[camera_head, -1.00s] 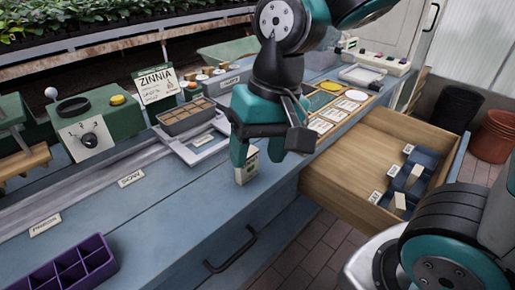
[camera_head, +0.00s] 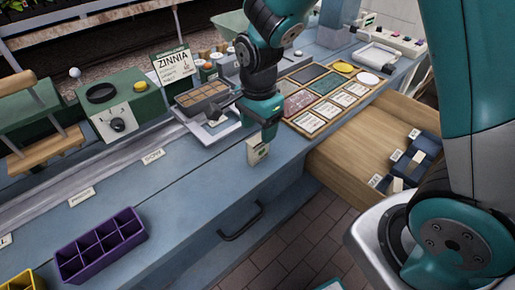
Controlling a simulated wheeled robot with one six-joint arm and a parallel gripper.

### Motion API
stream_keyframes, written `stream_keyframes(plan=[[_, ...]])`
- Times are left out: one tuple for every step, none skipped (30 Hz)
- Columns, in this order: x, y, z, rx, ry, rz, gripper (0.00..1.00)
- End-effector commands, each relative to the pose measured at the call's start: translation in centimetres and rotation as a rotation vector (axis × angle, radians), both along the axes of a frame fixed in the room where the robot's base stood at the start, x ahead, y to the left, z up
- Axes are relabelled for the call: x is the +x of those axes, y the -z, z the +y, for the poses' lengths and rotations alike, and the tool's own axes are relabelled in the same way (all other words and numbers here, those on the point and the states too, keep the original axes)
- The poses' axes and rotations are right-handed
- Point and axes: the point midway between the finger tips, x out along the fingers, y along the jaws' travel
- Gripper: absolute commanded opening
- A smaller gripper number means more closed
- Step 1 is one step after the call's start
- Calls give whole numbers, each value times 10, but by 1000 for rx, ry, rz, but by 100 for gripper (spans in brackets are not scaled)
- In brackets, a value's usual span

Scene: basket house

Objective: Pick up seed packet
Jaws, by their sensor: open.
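A small pale seed packet (camera_head: 258,151) with a dark print stands upright on the blue bench, near its front edge and left of the open drawer. My gripper (camera_head: 264,136) is open and right over the packet, hiding its top. Whether the fingers touch the packet cannot be told. A larger ZINNIA card (camera_head: 174,65) stands at the back of the bench.
A purple compartment tray (camera_head: 98,248) sits at the front left. A brown cell tray (camera_head: 203,97), a green box with a dial (camera_head: 118,112) and a card board (camera_head: 323,92) stand behind. The open wooden drawer (camera_head: 350,155) juts out at right. Bench left of the packet is clear.

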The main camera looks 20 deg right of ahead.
Motion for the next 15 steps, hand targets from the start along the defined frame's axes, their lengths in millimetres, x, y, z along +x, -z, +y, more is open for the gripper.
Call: stream_keyframes(plan=[[0, 7, 0, -1, 0, 3, 57], [0, 10, 0, -1, 0, 2, 57], [0, 13, 0, -1, 0, 2, 57], [0, 15, 0, 0, 0, 1, 57], [0, 16, 0, 0, 0, 0, 57], [0, 18, 0, 0, 0, 0, 57], [0, 20, 0, 0, 0, 0, 57], [0, 23, 0, 0, 0, 2, 57], [1, 29, 0, 0, 0, 3, 57], [1, 34, -1, 0, -1, 3, 57], [1, 39, -1, -1, -1, 5, 57], [2, 45, -1, 0, -1, 4, 57], [2, 50, -1, -1, -1, 5, 57], [2, 55, -1, 0, -1, 3, 57], [2, 60, -1, 0, -1, 3, 57]])
